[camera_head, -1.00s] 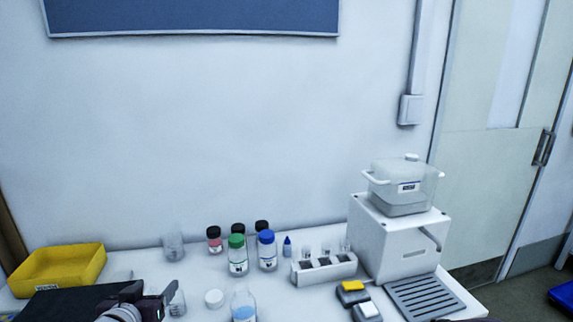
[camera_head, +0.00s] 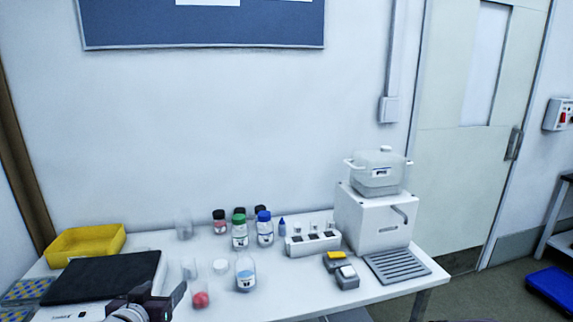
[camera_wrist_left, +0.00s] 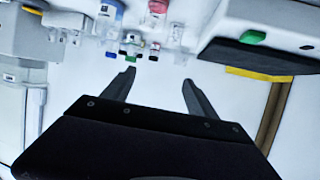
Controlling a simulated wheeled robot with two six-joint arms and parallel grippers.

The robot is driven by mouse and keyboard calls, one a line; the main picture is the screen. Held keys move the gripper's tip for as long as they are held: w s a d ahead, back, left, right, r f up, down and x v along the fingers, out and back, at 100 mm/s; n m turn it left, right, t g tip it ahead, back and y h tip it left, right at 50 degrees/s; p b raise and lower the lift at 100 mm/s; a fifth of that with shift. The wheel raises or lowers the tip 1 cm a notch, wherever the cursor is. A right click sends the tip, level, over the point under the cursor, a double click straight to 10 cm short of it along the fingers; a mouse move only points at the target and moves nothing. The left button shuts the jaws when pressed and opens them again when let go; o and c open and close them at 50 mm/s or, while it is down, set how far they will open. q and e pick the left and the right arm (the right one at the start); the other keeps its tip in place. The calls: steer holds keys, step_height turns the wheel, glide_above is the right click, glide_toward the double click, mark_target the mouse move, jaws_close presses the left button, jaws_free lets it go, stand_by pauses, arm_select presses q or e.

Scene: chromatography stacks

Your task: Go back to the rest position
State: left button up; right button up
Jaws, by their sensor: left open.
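My left gripper (camera_head: 165,290) shows at the bottom edge of the head view, in front of the white table (camera_head: 340,290). In the left wrist view its two fingers (camera_wrist_left: 158,80) stand apart with nothing between them, only pale surface beyond. The nearest items to it in the head view are a small clear vessel with red contents (camera_head: 200,299) and a bottle of blue liquid (camera_head: 245,275). Both are apart from the fingers as far as I can see. My right gripper is in neither view.
A dark-topped device (camera_head: 105,278) and a yellow tray (camera_head: 85,243) are on the left. Capped bottles (camera_head: 240,237), a white vial rack (camera_head: 312,244) and a white box unit (camera_head: 372,228) with a lidded tank (camera_head: 378,180) stand along the back.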

arm_select(q)
steer(key=d+f+g+b, duration=0.2)
steer(key=d+f+b, duration=0.25)
steer(key=f, duration=0.45)
steer(key=d+f+g+b, duration=0.25)
steer(key=d+f, duration=0.25)
steer(key=f, duration=0.4)
arm_select(e)
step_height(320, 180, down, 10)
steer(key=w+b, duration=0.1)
steer(key=b, duration=0.1)
arm_select(q)
steer(key=s+d+f+g, duration=0.1)
steer(key=s+f+g, duration=0.3)
steer(key=s, duration=0.4)
steer(key=s+f+g, duration=0.4)
steer(key=s+f, duration=0.1)
steer(key=s, duration=0.3)
step_height(320, 180, up, 24)
steer(key=p, duration=2.4)
steer(key=shift+w+r+h, duration=0.25)
steer(key=shift+w+h, duration=0.05)
steer(key=shift+w, duration=0.1)
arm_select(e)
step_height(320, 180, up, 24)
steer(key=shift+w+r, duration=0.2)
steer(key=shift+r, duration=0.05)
